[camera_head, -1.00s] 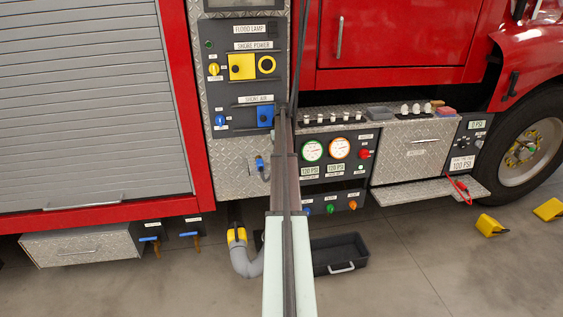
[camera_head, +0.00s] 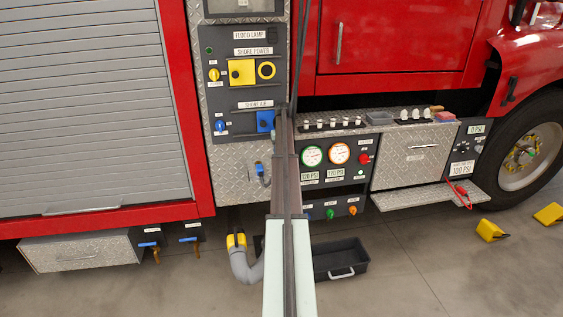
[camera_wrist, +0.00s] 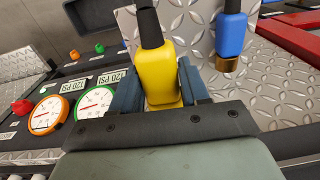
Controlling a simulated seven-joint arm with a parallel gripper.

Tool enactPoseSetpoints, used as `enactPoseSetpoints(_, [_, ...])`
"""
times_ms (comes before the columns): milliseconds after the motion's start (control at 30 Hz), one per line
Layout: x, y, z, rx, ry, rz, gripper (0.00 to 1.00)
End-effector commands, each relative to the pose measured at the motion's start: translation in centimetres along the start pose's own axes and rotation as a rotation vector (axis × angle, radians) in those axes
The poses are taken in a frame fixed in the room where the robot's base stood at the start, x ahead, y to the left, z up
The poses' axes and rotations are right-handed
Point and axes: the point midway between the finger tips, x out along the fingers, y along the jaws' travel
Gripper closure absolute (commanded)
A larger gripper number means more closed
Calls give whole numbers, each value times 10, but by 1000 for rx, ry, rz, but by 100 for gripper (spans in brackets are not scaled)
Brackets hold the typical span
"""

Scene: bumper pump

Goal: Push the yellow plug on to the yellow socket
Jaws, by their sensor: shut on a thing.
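The yellow plug (camera_wrist: 158,76), with a black cable end at its top, is in the wrist view between the two blue-grey fingers of my gripper (camera_wrist: 159,88). My gripper is shut on it. In the head view my own arm hides the gripper and the plug.
A blue plug (camera_wrist: 231,35) with a brass end hangs beside the yellow plug over the tread plate (camera_wrist: 275,85). A blue square fitting (camera_head: 265,121) sits below the yellow one. Dark cables run down just right of the panel. Gauges (camera_head: 312,156) are on the right.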

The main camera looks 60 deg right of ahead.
Motion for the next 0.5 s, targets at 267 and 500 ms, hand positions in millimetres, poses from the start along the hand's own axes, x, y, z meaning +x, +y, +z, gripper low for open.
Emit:
enactPoseSetpoints(267, [0, -53, 71, 45, 5, -153, 82])
enactPoseSetpoints(500, [-1, -132, 125, -3, -1, -230, 82])
